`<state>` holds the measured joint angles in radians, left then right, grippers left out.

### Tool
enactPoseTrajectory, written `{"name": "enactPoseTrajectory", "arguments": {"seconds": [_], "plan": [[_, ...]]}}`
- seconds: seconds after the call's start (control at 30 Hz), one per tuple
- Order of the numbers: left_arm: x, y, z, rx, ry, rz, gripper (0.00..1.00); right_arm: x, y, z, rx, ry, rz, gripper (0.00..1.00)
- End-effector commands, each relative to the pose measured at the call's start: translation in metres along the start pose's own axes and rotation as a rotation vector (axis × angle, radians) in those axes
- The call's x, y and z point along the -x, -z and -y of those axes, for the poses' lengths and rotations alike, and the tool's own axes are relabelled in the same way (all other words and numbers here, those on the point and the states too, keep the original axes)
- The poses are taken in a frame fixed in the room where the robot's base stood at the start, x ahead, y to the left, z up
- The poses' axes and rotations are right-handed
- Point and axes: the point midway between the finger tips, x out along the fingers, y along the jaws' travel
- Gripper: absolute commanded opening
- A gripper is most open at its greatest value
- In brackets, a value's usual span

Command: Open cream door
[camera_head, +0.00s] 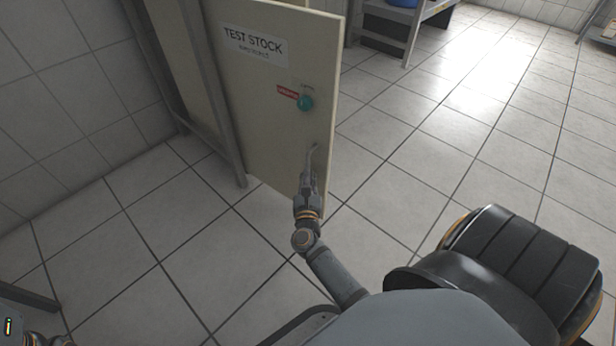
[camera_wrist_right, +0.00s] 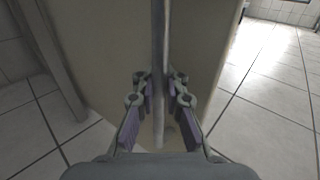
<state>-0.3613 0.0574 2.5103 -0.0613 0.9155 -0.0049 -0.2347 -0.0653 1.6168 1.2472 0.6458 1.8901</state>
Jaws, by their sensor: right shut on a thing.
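A grey bar handle (camera_head: 313,150) is low near that edge. My right gripper (camera_head: 311,172) is at the handle. In the right wrist view the handle (camera_wrist_right: 159,50) runs upright between the fingers of my right gripper (camera_wrist_right: 160,105), which is shut on it. The cream door (camera_wrist_right: 105,60) fills the wrist view behind. My left gripper cannot be made out.
A grey metal post (camera_head: 215,100) stands at the door's left, by a tiled wall (camera_head: 60,100). A metal rack (camera_head: 410,35) with a blue item is at the back. The tiled floor (camera_head: 440,150) to the right of the door is clear.

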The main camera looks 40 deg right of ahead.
Motion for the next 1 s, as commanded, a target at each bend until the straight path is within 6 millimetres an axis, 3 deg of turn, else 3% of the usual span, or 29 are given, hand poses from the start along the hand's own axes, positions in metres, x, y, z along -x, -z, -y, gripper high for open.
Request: {"name": "enactPoseTrajectory", "arguments": {"seconds": [0.3, 0.33, 0.5, 0.83, 1.0], "plan": [[0.000, 0.000, 0.000, 0.000, 0.000, 0.000, 0.40, 0.003, 0.005, 0.005, 0.006, 0.012, -0.007, 0.00], [0.000, 0.000, 0.000, 0.000, 0.000, 0.000, 0.40, 0.003, 0.005, 0.005, 0.006, 0.012, -0.007, 0.11], [0.000, 0.000, 0.000, 0.001, -0.003, -0.001, 0.40, 0.002, 0.004, 0.004, 0.005, 0.010, -0.006, 0.34], [0.000, 0.000, 0.000, 0.002, -0.003, -0.001, 0.40, 0.001, 0.000, 0.003, 0.002, 0.008, -0.002, 0.35], [0.000, 0.000, 0.000, 0.001, -0.002, 0.000, 0.40, 0.002, -0.026, 0.003, -0.002, 0.009, -0.001, 0.35]]}}
